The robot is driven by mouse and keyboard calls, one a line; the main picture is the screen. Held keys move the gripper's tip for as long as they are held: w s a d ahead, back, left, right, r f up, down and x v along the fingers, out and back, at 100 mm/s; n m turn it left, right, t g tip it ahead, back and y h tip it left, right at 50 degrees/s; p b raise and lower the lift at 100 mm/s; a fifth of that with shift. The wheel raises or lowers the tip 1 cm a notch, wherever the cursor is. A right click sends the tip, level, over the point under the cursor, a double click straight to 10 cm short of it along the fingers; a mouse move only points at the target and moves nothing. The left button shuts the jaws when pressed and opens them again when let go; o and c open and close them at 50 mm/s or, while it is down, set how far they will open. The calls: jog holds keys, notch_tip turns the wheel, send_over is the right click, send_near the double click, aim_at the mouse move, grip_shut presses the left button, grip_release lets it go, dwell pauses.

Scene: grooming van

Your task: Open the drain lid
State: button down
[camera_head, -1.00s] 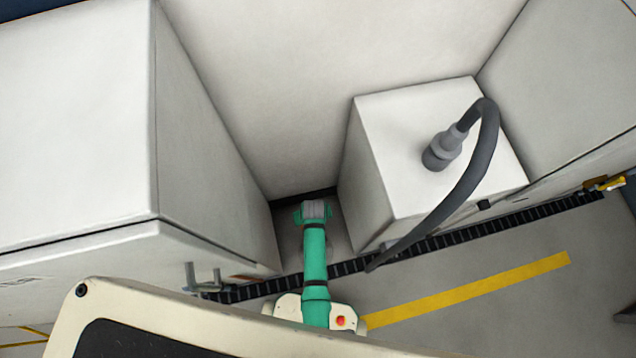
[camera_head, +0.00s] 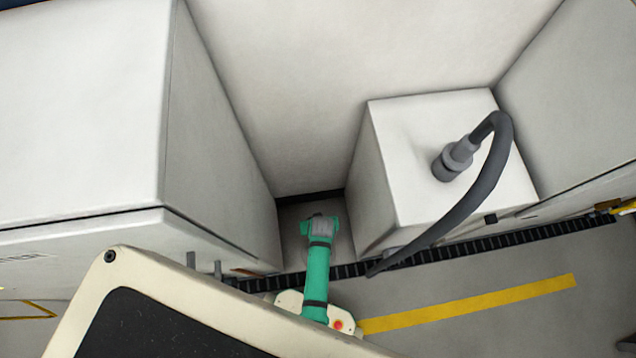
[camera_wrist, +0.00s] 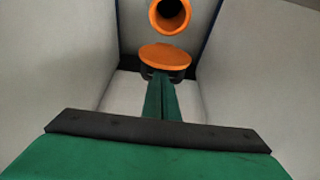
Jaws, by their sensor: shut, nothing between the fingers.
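In the wrist view, an orange round disc (camera_wrist: 165,57), which looks like the drain lid, shows just beyond the fingertips of my gripper (camera_wrist: 162,84). An orange pipe mouth (camera_wrist: 170,15) with a dark inside shows above it. A gap shows between the disc and the pipe mouth. The green fingers are together with nothing between them. I cannot tell whether they touch the disc. In the head view my green arm reaches into the narrow gap between two white units. The drain, the lid and the fingertips cannot be made out there.
A large white cabinet (camera_head: 85,110) stands left of the gap. A white box (camera_head: 405,150) with a grey nozzle (camera_head: 450,162) and hose (camera_head: 480,195) stands right of it. A black slotted strip (camera_head: 450,256) crosses the floor. Open floor with a yellow line (camera_head: 470,303) lies at lower right.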

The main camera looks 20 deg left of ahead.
jog(key=shift+w+a+r, duration=0.1)
jog(key=shift+w+a, duration=0.25)
jog(key=shift+w, duration=0.25)
jog(key=shift+w+a+r, duration=0.1)
jog(key=shift+w+a, duration=0.2)
jog(key=shift+w, duration=0.25)
jog(key=shift+w+a+r, duration=0.1)
jog(key=shift+w+r, duration=0.1)
jog(key=shift+r, duration=0.05)
jog(key=s+d+r+m+t, duration=0.2)
jog(key=s+d+r+t, duration=0.2)
jog(key=r, duration=1)
jog(key=s+d+r+m+t+h, duration=0.1)
jog(key=s+d+r+t, duration=0.3)
jog(key=s+r, duration=0.4)
jog(key=s+d+r+m+t, duration=0.3)
jog(key=s+d+r+t, duration=0.1)
jog(key=r, duration=1.6)
jog(key=shift+s+d+r+h, duration=0.15)
jog(key=shift+s+d+h, duration=0.2)
jog(key=shift+s, duration=0.55)
jog(key=shift+a, duration=0.1)
